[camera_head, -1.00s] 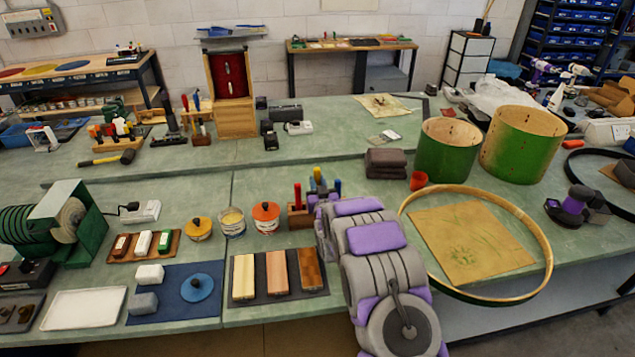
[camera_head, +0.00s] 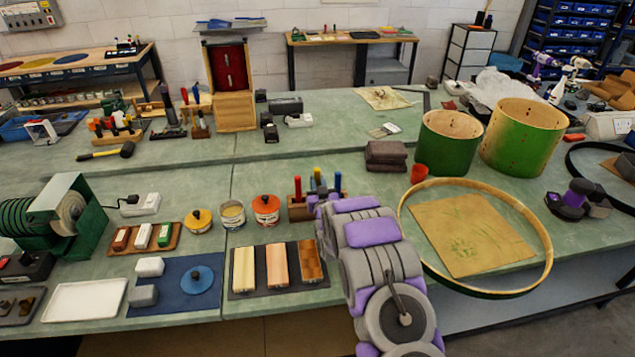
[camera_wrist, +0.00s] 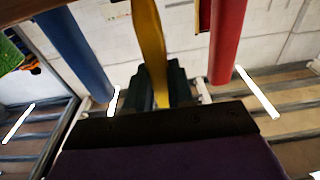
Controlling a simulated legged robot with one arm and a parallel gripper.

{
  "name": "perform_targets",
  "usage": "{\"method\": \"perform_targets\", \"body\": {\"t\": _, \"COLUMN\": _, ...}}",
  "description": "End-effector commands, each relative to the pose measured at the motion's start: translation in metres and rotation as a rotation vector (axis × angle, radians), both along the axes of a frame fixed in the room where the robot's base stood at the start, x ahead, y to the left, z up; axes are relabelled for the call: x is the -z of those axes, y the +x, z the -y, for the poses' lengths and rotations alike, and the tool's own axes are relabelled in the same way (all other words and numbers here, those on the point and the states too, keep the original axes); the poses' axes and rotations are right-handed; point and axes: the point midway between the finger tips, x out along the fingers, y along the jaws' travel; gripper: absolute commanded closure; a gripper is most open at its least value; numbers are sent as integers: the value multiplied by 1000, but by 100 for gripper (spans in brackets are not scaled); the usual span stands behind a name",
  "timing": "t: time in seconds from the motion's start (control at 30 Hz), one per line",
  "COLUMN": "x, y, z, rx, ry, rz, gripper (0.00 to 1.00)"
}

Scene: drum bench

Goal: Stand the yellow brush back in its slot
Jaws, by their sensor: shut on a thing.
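My gripper (camera_wrist: 163,95) is shut on the yellow brush (camera_wrist: 152,45), whose handle runs up the middle of the wrist view. The brush's lower end is hidden behind the dark edge of my gripper. A red handle (camera_wrist: 228,40) stands to its right and a blue handle (camera_wrist: 75,52) to its left, both apart from it. In the head view, the yellow brush (camera_head: 318,177) shows between the red and blue handles above the wooden rack (camera_head: 298,210). My arm covers the rack's right part, so I cannot tell whether the brush's end is inside its slot.
Round tins (camera_head: 266,208) stand left of the rack, and a mat with wooden blocks (camera_head: 276,266) lies in front. A wooden hoop (camera_head: 545,255) lies right of my arm.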

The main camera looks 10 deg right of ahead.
Motion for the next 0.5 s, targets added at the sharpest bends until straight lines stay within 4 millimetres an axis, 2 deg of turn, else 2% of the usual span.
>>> {"method": "perform_targets", "body": {"t": 0.5, "x": 17, "y": 0, "z": 0, "rx": 0, "ry": 0, "rz": -1, "gripper": 94}}
